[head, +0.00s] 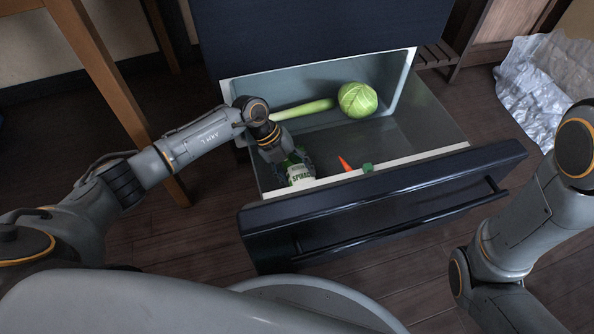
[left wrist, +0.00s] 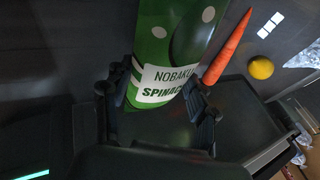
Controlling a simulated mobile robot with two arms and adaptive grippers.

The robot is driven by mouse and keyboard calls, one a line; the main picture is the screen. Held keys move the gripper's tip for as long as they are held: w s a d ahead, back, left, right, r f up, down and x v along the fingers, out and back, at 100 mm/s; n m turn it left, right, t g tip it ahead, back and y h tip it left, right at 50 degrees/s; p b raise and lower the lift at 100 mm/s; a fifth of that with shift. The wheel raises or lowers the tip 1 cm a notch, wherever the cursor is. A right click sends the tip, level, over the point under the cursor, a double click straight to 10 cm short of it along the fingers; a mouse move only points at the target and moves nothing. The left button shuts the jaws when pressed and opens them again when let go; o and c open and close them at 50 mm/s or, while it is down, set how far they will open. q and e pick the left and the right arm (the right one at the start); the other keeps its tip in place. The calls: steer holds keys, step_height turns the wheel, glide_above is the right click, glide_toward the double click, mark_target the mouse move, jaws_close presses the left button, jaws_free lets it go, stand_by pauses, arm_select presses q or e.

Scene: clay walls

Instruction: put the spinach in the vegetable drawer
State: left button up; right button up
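The spinach is a green bag with white dots and a white label (head: 300,174). It is inside the open drawer (head: 425,118), in the front left corner, partly hidden by my left gripper (head: 283,152). In the left wrist view the bag (left wrist: 160,82) lies between the two fingers of my left gripper (left wrist: 158,95). The fingers stand at its two sides, close to its edges; I cannot tell whether they press on it. My right arm shows at the right of the head view, but its gripper is out of view.
The drawer also holds a cabbage (head: 358,99), a long green stalk vegetable (head: 303,109), a carrot (head: 345,163) and a small green item (head: 368,168). A yellow round item (left wrist: 261,68) shows in the left wrist view. A wooden leg (head: 105,75) stands left of the drawer.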

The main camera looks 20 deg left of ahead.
arm_select(q)
steer(key=o, duration=0.4)
steer(key=shift+c, duration=0.2)
